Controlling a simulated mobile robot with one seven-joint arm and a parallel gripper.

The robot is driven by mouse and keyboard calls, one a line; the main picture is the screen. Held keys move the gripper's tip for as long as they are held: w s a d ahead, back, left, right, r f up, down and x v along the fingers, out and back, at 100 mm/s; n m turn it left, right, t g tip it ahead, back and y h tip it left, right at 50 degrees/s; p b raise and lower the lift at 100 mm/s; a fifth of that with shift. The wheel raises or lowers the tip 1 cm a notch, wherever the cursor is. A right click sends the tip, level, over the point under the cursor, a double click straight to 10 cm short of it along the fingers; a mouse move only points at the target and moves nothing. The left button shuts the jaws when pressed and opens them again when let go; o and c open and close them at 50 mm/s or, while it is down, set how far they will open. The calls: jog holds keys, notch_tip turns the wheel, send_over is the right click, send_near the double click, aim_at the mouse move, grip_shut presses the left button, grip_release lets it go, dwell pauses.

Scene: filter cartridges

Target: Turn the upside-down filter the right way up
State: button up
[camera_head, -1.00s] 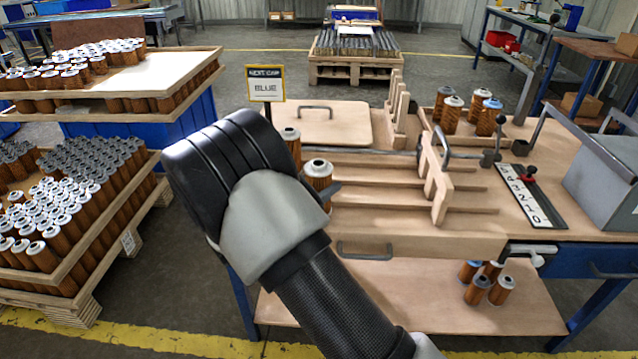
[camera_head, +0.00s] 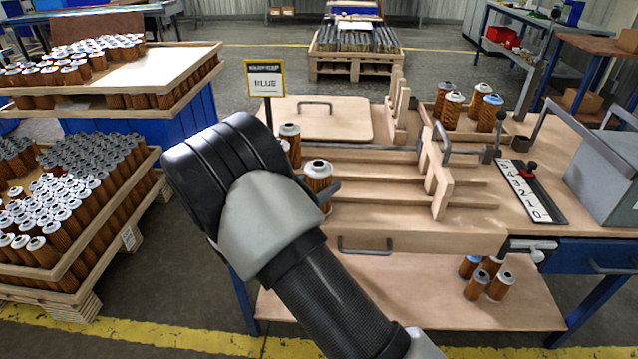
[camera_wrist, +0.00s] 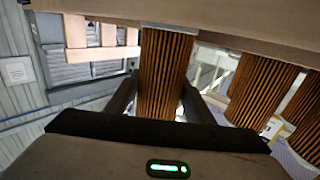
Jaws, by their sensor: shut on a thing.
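My gripper is seen in the wrist view (camera_wrist: 160,98), with its two dark fingers on either side of a brown pleated filter (camera_wrist: 165,75). The filter's pale end rim lies close to a wooden surface at the top of that view. In the head view my wrist hides most of the fingers. One dark fingertip shows beside a filter (camera_head: 318,172) with a pale cap and dark centre hole, at the left end of the wooden lanes; this appears to be the held one. Another filter (camera_head: 290,132) stands upright just behind it. I cannot tell which end of the held filter is its top.
A wooden lane rack (camera_head: 410,200) fills the bench middle. Several filters (camera_head: 452,104) stand at the back right, others on the lower shelf (camera_head: 500,286). A sign reading BLUE (camera_head: 266,82) stands behind my wrist. Crowded filter pallets (camera_head: 70,215) are at left.

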jog(key=shift+f, duration=0.2)
jog(key=o, duration=1.2)
jog(key=p+v, duration=0.2)
jog(key=v, duration=1.5)
jog(key=shift+s+a, duration=0.15)
jog(key=shift+s, duration=0.05)
